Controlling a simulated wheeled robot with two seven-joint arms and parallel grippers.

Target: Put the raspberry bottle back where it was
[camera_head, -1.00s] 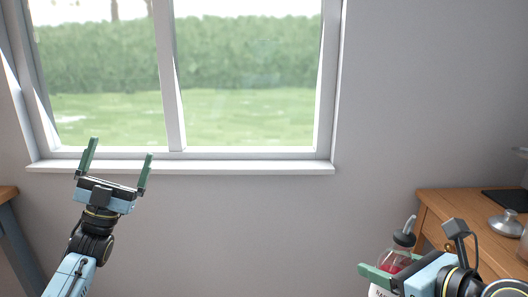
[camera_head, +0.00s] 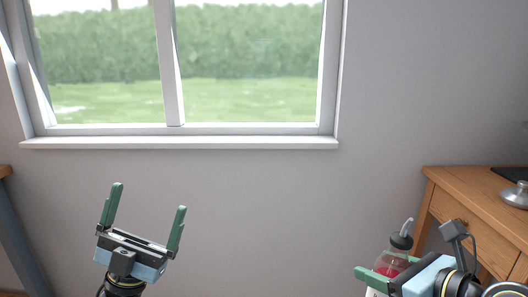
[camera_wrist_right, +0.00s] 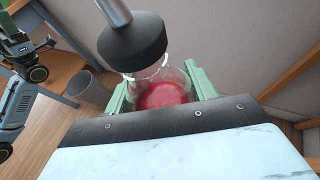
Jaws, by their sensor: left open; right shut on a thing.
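The raspberry bottle (camera_head: 391,262) is clear, with red content and a black cap with a spout. It is at the lower right of the head view, and its lower part is cut off by the frame edge. My right gripper (camera_head: 382,274) is shut on it and holds it upright or nearly so. In the right wrist view the bottle (camera_wrist_right: 163,93) sits between the green fingers of my right gripper (camera_wrist_right: 160,88), its black cap nearest the camera. My left gripper (camera_head: 146,216) is open and empty, in front of the wall below the window.
A wooden cabinet (camera_head: 470,205) with drawers stands at the right, bearing a metal lid (camera_head: 516,194) and a dark flat item. The window sill (camera_head: 180,142) is bare. A grey bin (camera_wrist_right: 88,90) stands on the wooden floor. The wall between the arms is clear.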

